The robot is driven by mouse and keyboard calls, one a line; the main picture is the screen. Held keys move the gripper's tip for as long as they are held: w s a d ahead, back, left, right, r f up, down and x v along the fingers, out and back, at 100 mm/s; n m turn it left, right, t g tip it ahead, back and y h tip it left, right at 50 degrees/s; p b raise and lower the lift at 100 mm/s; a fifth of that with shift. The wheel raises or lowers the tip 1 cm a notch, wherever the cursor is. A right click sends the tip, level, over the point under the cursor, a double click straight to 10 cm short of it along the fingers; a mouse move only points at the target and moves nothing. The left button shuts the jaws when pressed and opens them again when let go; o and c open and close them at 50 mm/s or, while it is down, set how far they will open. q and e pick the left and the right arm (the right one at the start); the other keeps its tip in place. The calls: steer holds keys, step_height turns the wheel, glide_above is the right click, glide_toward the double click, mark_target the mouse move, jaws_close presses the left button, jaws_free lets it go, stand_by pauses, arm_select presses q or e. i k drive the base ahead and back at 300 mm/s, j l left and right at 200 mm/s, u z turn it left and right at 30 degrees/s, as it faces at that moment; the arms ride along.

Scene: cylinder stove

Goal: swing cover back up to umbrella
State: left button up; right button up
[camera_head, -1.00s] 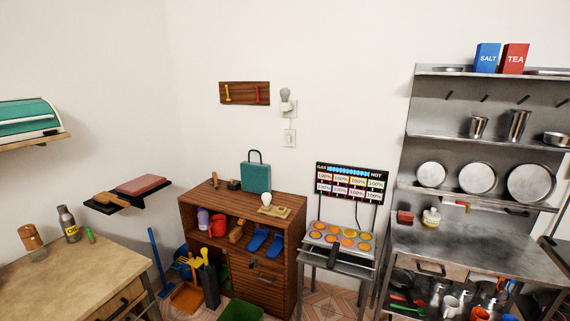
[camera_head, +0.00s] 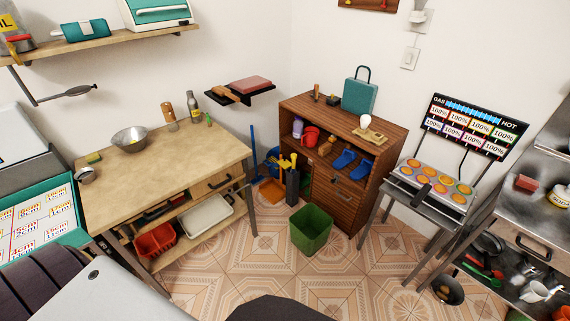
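I cannot make out an umbrella, or a cover that clearly belongs to one. A teal-edged panel with several labelled squares (camera_head: 38,222) lies at the left edge, cut off by the frame. A grey slab-like part (camera_head: 18,145) stands behind it; I cannot tell whether it is a cover. Neither of my grippers is in view. A pale grey surface and dark shapes at the bottom edge look like parts of my own body.
A wooden table (camera_head: 205,150) holds a metal bowl (camera_head: 130,139) and bottles. A brown cabinet (camera_head: 342,200) stands in the corner. A green bin (camera_head: 310,229) stands on the floor before it. A small stove (camera_head: 432,190) is at right. Tiled floor in front is mostly clear.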

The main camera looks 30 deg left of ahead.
mark_target(284, 163)
steer(key=i+j+u, duration=0.2)
steer(key=u, duration=0.2)
steer(key=i+j+u, duration=0.1)
steer(key=i+u, duration=0.95)
steer(key=u, duration=0.15)
steer(key=k+l, duration=0.05)
